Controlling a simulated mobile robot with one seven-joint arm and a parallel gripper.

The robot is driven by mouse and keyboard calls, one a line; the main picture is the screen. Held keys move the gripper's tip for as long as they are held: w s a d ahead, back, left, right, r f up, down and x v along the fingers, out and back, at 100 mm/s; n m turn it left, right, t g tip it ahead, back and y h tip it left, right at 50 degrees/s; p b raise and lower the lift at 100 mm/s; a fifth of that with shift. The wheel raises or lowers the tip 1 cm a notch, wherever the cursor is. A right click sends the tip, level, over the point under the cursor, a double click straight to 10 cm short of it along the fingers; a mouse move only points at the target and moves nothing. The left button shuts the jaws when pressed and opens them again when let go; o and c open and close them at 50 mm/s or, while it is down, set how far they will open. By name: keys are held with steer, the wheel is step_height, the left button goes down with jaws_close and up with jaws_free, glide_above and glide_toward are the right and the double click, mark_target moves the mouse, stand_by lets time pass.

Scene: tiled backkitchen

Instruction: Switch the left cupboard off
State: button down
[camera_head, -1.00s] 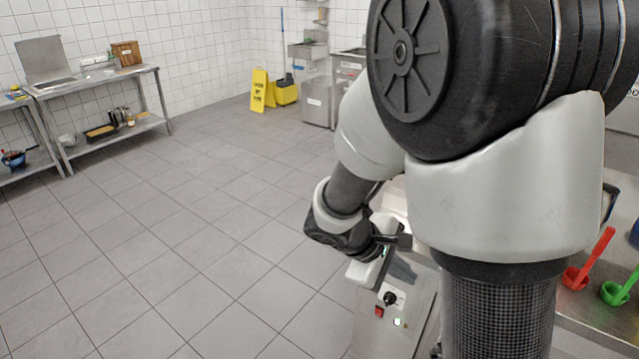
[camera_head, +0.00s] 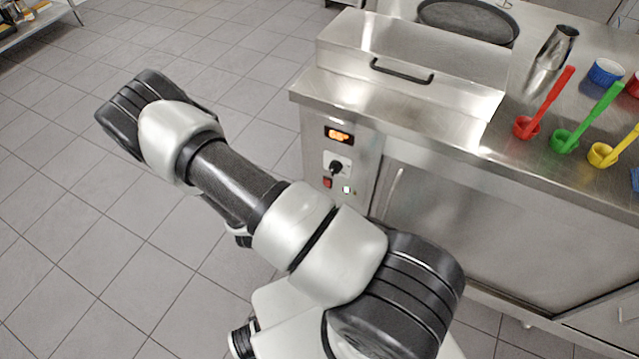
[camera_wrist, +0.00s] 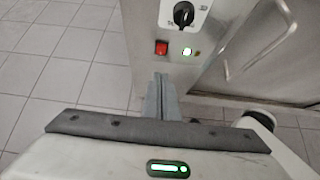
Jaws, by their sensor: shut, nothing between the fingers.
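The steel cupboard (camera_head: 312,128) has a narrow control panel at its left end. The panel carries a lit orange display (camera_head: 339,135), a black knob (camera_head: 337,168), a red switch (camera_head: 327,183) and a small lit green-white light (camera_head: 346,189). In the wrist view the knob (camera_wrist: 183,14), red switch (camera_wrist: 161,48) and lit light (camera_wrist: 187,52) show at the top. My gripper (camera_wrist: 163,96) is shut and empty there, its fingertips below the red switch in the picture. I cannot tell whether they touch the panel. In the head view my arm hides the fingers.
A steel door with a bar handle (camera_head: 393,193) is right of the panel. The worktop holds a red ladle (camera_head: 524,127), a green ladle (camera_head: 565,140), a yellow ladle (camera_head: 602,153) and a steel jug (camera_head: 556,50). The tiled floor at left is clear.

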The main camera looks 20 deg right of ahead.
stand_by(0.3)
steer(key=b, duration=0.2)
glide_toward(327, 180)
steer(key=shift+a+f+x, duration=0.1)
steer(key=shift+f+x, duration=0.05)
steer(key=shift+x, duration=0.9)
steer(key=shift+a+f+x, duration=0.1)
steer(key=shift+f+x, duration=0.05)
steer(key=shift+x, duration=0.9)
steer(key=shift+a+f+x, duration=0.1)
steer(key=shift+f+x, duration=0.05)
steer(key=shift+x, duration=0.9)
steer(key=shift+s+r, duration=0.1)
steer(key=shift+s, duration=0.05)
steer(key=shift+w+d+r, duration=0.1)
steer(key=shift+w+d, duration=0.15)
steer(key=shift+d, duration=0.1)
steer(key=shift+r, duration=0.1)
